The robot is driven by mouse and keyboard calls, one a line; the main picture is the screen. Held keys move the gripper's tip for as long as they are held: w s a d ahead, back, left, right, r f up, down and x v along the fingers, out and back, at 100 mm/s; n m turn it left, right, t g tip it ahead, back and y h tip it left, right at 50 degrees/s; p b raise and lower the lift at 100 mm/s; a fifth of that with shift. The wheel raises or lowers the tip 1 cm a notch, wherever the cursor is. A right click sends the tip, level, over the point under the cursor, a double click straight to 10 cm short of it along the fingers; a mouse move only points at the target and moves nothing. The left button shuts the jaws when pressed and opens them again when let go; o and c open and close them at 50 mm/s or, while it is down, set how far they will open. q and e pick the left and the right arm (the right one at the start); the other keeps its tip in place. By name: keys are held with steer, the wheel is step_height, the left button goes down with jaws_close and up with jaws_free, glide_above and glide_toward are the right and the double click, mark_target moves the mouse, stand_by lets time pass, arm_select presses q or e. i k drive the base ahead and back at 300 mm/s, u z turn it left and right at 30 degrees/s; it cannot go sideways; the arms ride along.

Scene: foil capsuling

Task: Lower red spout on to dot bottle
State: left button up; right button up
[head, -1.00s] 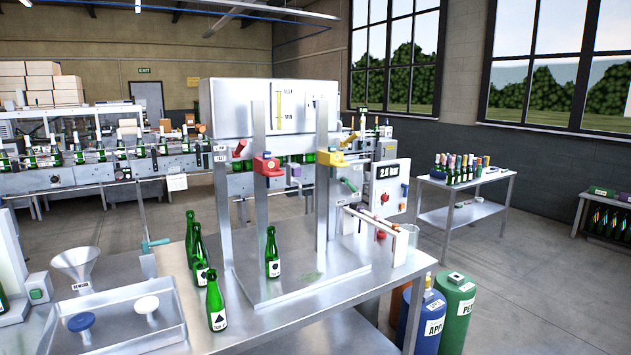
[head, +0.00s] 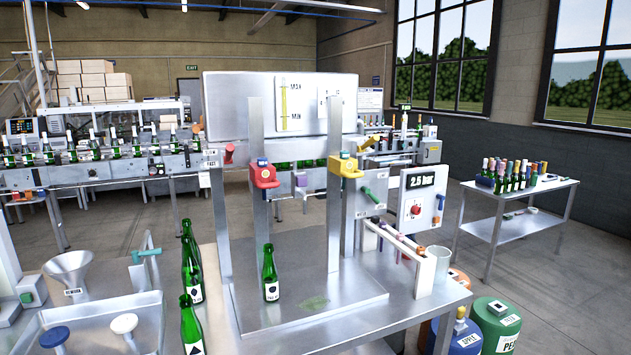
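The red spout (head: 263,174) is clamped on the left upright of the filling machine, raised well above the metal base plate (head: 320,306). A green bottle (head: 270,274) stands upright on that plate, roughly below the red spout with a clear gap between them. Its white label is too small to read, so I cannot tell whether it carries a dot. Several more green bottles stand at the left of the plate, one in front (head: 191,328) and another behind it (head: 192,272); their label marks are unclear. Neither of my grippers is in view.
A yellow spout (head: 346,168) sits on the right upright, with free plate below it. A funnel (head: 69,270) and tray (head: 98,306) are at left. A pressure box (head: 423,196) reading 2.5 bar and a clear beaker (head: 438,264) are at right. A side table (head: 520,186) holds bottles.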

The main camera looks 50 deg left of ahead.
mark_target(263, 179)
steer(key=u, duration=0.45)
steer(key=i, duration=0.9)
steer(key=u, duration=0.7)
